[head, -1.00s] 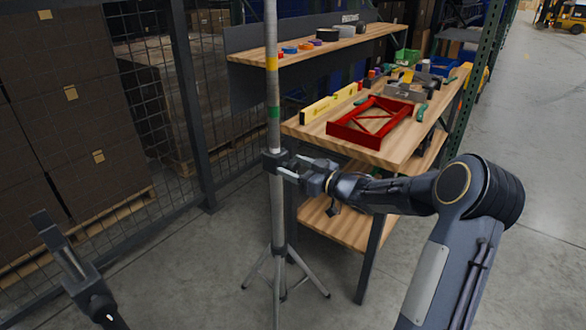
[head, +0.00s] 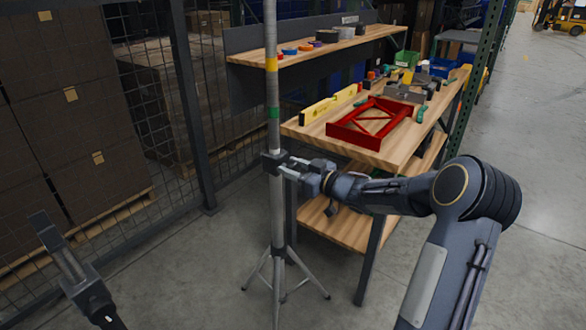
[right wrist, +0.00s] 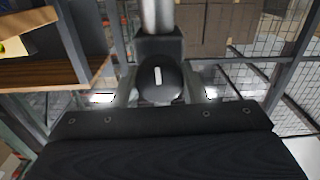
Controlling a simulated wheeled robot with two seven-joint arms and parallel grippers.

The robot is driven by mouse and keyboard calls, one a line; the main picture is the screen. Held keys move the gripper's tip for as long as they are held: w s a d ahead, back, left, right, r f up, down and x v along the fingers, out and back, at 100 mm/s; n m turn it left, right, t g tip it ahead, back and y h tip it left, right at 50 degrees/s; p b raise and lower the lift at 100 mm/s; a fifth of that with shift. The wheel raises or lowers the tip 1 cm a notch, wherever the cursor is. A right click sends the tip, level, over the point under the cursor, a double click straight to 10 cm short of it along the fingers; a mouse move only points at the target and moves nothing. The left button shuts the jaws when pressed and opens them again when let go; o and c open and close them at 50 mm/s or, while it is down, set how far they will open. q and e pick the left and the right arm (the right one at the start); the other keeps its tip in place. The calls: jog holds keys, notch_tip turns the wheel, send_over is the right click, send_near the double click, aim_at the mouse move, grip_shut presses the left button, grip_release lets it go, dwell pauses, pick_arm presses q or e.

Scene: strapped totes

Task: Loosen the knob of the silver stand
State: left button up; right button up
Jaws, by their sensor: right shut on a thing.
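The silver stand (head: 277,215) is an upright metal pole on spread tripod legs, with a yellow band and a green band on its upper part. A dark collar (head: 273,161) sits around the pole. The round black knob (right wrist: 160,78) with a white mark faces the right wrist camera; the mark stands nearly upright. My right gripper (head: 290,168) reaches in from the right at collar height. Its fingers (right wrist: 160,90) are on both sides of the knob and shut on it. My left gripper (head: 62,250) is at the lower left, away from the stand; its finger gap is unclear.
A wooden workbench (head: 400,155) with a red frame (head: 372,122), yellow level and tools stands right behind the stand. A mesh fence (head: 160,110) and stacked boxes (head: 70,130) are at the left. Open floor (head: 530,160) lies at the right.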

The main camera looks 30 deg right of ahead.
jog(key=n+b, duration=0.2)
jog(key=n, duration=0.2)
jog(key=shift+a+f+b, duration=0.1)
jog(key=shift+f+b, duration=0.1)
jog(key=shift+b, duration=0.2)
jog(key=n+b, duration=0.3)
jog(key=n, duration=0.1)
jog(key=shift+s+a+f+n, duration=0.1)
jog(key=shift+n, duration=0.3)
jog(key=n+b, duration=0.3)
jog(key=shift+n, duration=0.4)
jog(key=n+b, duration=0.3)
jog(key=n, duration=0.1)
jog(key=shift+f, duration=0.15)
jog(key=n+b, duration=0.3)
jog(key=n, duration=0.2)
jog(key=shift+f+b, duration=0.1)
jog(key=shift+b, duration=0.25)
jog(key=n+b, duration=0.2)
jog(key=n, duration=0.1)
jog(key=shift+n, duration=0.3)
jog(key=n+b, duration=0.3)
jog(key=n, duration=0.1)
jog(key=shift+f, duration=0.1)
jog(key=shift+n+b, duration=0.7)
jog(key=shift+n, duration=0.5)
